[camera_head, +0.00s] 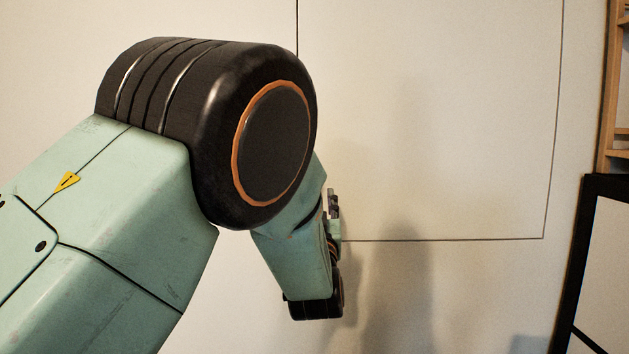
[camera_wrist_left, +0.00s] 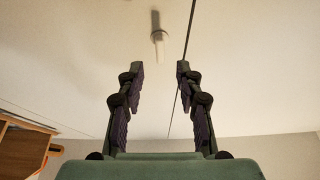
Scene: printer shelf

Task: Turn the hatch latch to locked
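The hatch (camera_head: 450,120) is a pale panel outlined by thin dark seams in the wall. In the left wrist view the latch (camera_wrist_left: 159,46) is a small pale bar on the wall, left of a dark seam, lying nearly lengthwise up the picture. My left gripper (camera_wrist_left: 160,74) is open, its two fingers apart with the latch showing beyond and between the tips. Nothing is held, and contact with the latch does not show. In the head view my left arm hides the latch and most of the gripper (camera_head: 334,203). My right gripper is out of view.
A wooden shelf (camera_head: 608,90) stands at the right edge of the head view, above a black-framed panel (camera_head: 577,265). A wooden piece of furniture (camera_wrist_left: 22,148) shows at lower left in the wrist view. The wall around the latch looks clear.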

